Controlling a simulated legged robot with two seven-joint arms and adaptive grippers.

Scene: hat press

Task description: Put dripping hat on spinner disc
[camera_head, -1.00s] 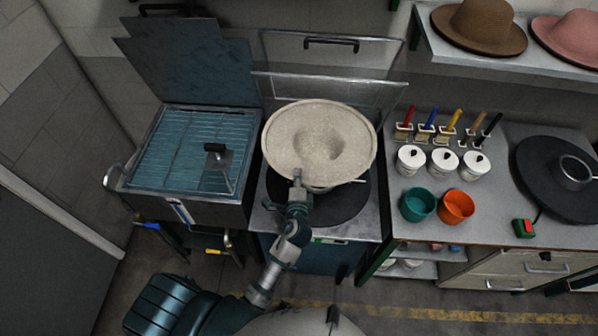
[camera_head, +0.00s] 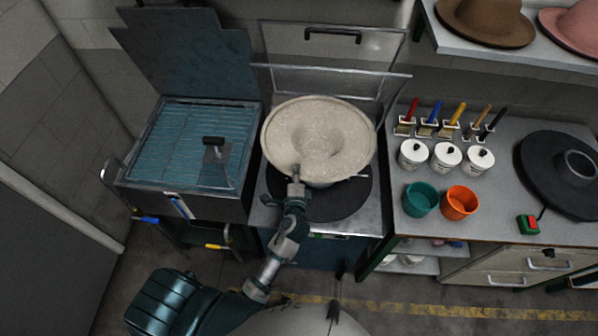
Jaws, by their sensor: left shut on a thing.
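A cream, wide-brimmed hat (camera_head: 318,138) is upside down or tilted, with its round hollow facing my head camera. My left gripper (camera_head: 296,180) is shut on the near edge of its brim. The hat is over the dark spinner disc (camera_head: 335,205), which shows below and to the right of the gripper. The hat hides the back of the disc, and I cannot tell whether the two touch. My right gripper is not in view.
A tank with a blue rack (camera_head: 190,135) and a raised lid stands left of the spinner. A clear raised cover (camera_head: 335,50) stands behind the hat.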

